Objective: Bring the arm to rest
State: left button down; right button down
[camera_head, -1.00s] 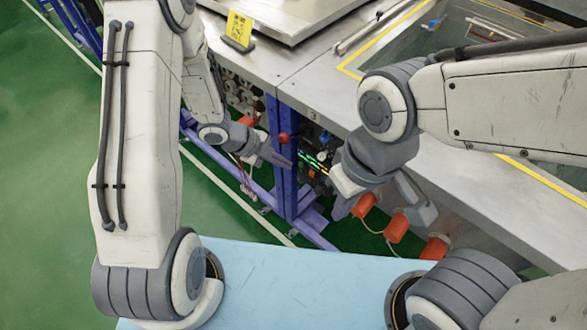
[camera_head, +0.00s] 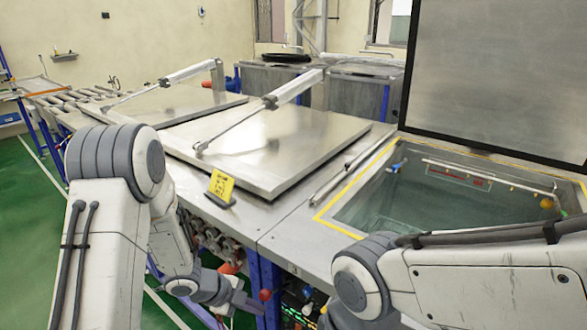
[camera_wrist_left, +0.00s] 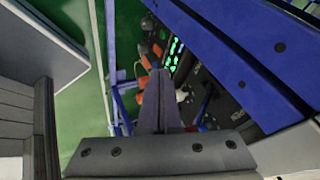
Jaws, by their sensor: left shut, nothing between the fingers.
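My left gripper (camera_head: 248,304) is low in the head view, beside the front of the steel bench, below its top edge. In the left wrist view its two dark fingers (camera_wrist_left: 161,98) lie together, shut with nothing between them. My left arm bends at a raised elbow on the left, with the forearm reaching down to the wrist. My right arm comes in from the lower right; its gripper is below the picture edge.
Two flat steel lids, a near one (camera_head: 275,145) and a farther one (camera_head: 165,103), lie shut. At right a raised lid (camera_head: 490,75) stands over an open tank (camera_head: 440,195). A yellow sign (camera_head: 221,186) stands on the bench. Blue frame posts (camera_wrist_left: 225,55) are close to the left gripper.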

pick_arm(q)
jog(key=s+a+r+n+t+y, duration=0.1)
jog(key=a+r+n+t+y, duration=0.1)
jog(key=a+r+n+y, duration=0.95)
jog(key=s+d+r+n+g+h+p, duration=0.1)
jog(key=s+d+r+g+h, duration=0.1)
jog(key=s+d+r, duration=0.3)
jog(key=s+d+r+n+g+h+p, duration=0.2)
jog(key=s+d+r+g+h, duration=0.1)
jog(key=s+d, duration=0.9)
jog(key=s+r+h, duration=0.1)
jog(key=s, duration=0.3)
jog(key=shift+s+d+r, duration=0.2)
jog(key=shift+s+r, duration=0.2)
